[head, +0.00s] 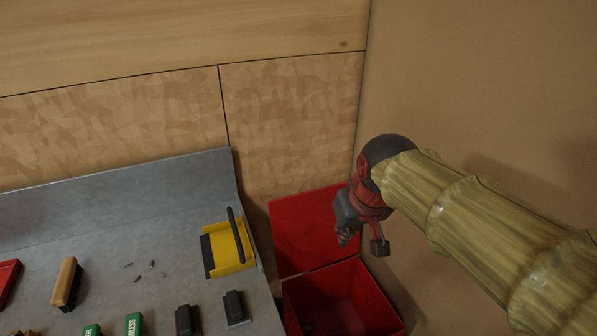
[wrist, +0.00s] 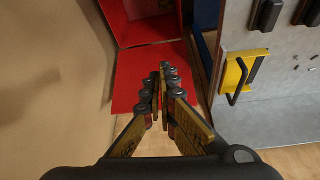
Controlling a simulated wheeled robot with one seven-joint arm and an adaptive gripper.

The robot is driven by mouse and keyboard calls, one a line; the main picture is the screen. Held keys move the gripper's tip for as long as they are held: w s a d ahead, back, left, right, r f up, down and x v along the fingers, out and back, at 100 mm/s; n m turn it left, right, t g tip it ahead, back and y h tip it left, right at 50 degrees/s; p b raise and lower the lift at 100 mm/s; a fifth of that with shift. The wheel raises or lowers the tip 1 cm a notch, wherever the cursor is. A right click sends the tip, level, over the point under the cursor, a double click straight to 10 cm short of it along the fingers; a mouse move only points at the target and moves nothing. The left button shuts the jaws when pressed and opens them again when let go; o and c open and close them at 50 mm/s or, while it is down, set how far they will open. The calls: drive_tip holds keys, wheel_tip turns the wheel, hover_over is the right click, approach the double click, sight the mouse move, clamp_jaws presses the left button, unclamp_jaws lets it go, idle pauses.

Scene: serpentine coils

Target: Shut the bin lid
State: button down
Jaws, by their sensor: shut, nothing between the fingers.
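The red bin (head: 345,290) stands on the floor at the lower middle of the head view, right of the grey counter. Its red lid (head: 312,228) is open and stands up at the bin's back edge, near the wood-patterned wall. In the wrist view the lid (wrist: 128,88) lies below the bin (wrist: 150,30). My gripper (head: 345,238) is in front of the lid's right part in the head view and hides some of it. In the wrist view my gripper (wrist: 162,80) is shut and empty, its tips overlapping the lid; I cannot tell whether they touch it.
The grey counter (head: 120,220) is on the left, with a yellow dustpan-like tool (head: 228,248), a wooden-handled brush (head: 67,282) and black blocks (head: 235,307) on it. A plain tan wall (head: 480,90) is close to my arm on the right. Small dark bits lie inside the bin.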

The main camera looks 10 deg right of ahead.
drive_tip(key=w+a+r+g+p, duration=0.1)
drive_tip(key=w+r+p, duration=0.35)
drive_tip(key=w, duration=0.75)
drive_tip(key=w+a+r+g+p, duration=0.1)
drive_tip(key=w+p, duration=0.7)
drive_tip(key=w, duration=0.3)
drive_tip(key=w+a+f+n+g+p, duration=0.1)
drive_tip(key=w+f+p, duration=0.45)
drive_tip(key=w, duration=0.25)
drive_tip(key=w+a+f+n+p, duration=0.1)
drive_tip(key=w+f+p, duration=0.4)
drive_tip(key=w+p, duration=0.25)
drive_tip(key=f, duration=0.3)
drive_tip(key=f+p, duration=0.1)
drive_tip(key=f, duration=0.6)
drive_tip(key=shift+s+d+f+p, duration=0.1)
drive_tip(key=shift+s+d+p, duration=0.2)
drive_tip(key=shift+s+d, duration=0.15)
drive_tip(key=shift+s, duration=0.55)
